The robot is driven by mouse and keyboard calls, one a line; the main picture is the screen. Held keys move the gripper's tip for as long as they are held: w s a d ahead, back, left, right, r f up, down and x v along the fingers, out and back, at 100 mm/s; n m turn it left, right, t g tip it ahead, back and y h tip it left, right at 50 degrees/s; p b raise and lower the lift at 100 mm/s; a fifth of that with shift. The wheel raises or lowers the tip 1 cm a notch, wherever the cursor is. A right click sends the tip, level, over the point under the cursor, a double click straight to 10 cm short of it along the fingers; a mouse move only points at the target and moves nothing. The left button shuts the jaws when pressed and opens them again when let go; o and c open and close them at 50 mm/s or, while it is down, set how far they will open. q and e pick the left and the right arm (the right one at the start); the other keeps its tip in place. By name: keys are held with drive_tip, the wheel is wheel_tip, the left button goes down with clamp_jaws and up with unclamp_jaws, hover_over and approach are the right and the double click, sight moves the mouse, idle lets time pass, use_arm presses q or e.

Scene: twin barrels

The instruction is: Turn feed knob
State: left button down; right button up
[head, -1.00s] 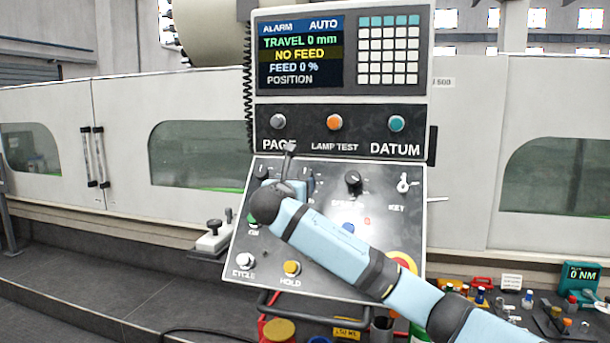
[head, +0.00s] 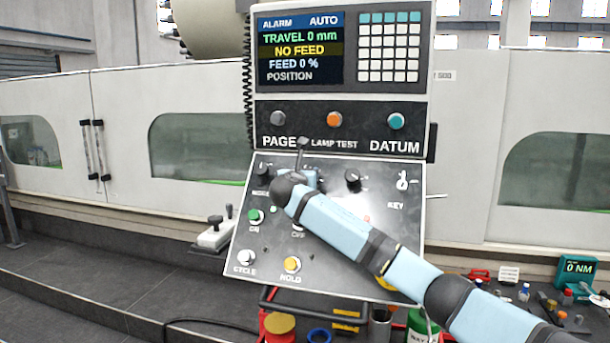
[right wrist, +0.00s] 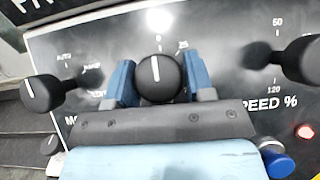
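The feed knob (right wrist: 160,79) is round and black, with a white line pointing nearly up, close to the 0 mark. My right gripper (right wrist: 160,76) has its blue fingers on either side of this knob. They look open around it, and contact cannot be made out. In the head view my right gripper (head: 297,177) is at the upper left of the sloped control panel (head: 330,265) and hides the feed knob. The screen (head: 300,50) reads NO FEED and FEED 0 %. My left gripper is not in view.
The mode knob (right wrist: 42,92) is left of my fingers and the speed knob (right wrist: 298,60) is right. Below are a green button (head: 256,215), white cycle button (head: 246,257) and yellow hold button (head: 292,264). A key (head: 403,180) is at the right.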

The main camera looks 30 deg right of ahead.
drive_tip(key=c, duration=0.4)
